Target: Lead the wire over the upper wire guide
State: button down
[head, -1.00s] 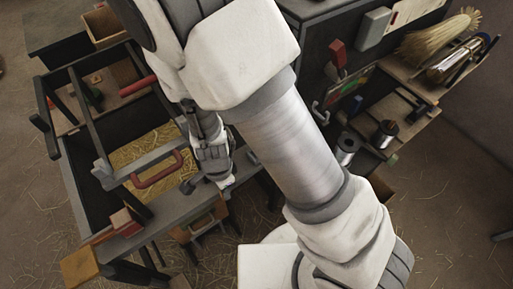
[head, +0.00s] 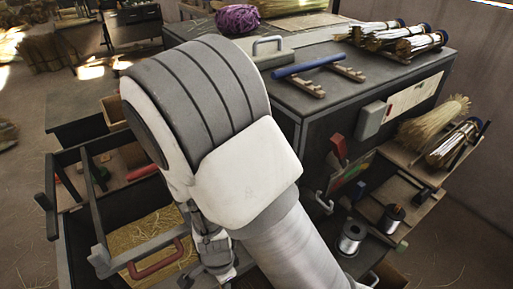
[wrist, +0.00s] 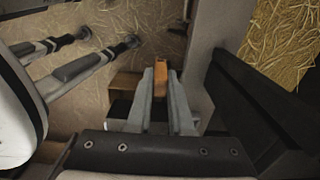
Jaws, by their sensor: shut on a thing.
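In the wrist view my gripper (wrist: 161,88) is shut on a small orange-brown block (wrist: 160,73), which shows between the fingertips. I cannot make out a wire at the block. In the head view a silver wire spool (head: 352,238) and a second, darker-topped spool (head: 391,218) stand on a low shelf at the right of the bench. My arm crosses the middle of the head view, and my fingertips cannot be made out there. I cannot identify the upper wire guide for certain in either view.
A dark bench (head: 345,95) carries a blue-handled bar (head: 308,65), purple twine (head: 237,19) and several bundled brooms (head: 405,38). A red lever (head: 338,147) sits on its side. A dark-framed straw bin (head: 150,246) lies left. In the wrist view a dark beam (wrist: 262,105) runs close right.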

dwell(0.3)
jog(key=shift+a+r+b, duration=0.15)
jog(key=shift+r+b, duration=0.1)
jog(key=shift+b, duration=0.35)
jog(key=shift+r+b, duration=0.6)
jog(key=shift+b, duration=0.1)
jog(key=shift+w+d+r, duration=0.15)
jog(key=shift+d+r, duration=0.1)
jog(key=shift+r, duration=0.5)
jog(key=w+d+r+p, duration=0.2)
jog(key=w+d+r, duration=1)
jog(key=r, duration=0.1)
jog(key=w+a+r+p, duration=0.1)
jog(key=a+r+p, duration=0.2)
jog(key=r+p, duration=2)
jog(key=w+a+r+b, duration=0.2)
jog(key=w+a+r, duration=0.1)
jog(key=w+a, duration=0.65)
notch_tip(320, 180, down, 7)
jog(key=b, duration=0.4)
jog(key=shift+w, duration=0.35)
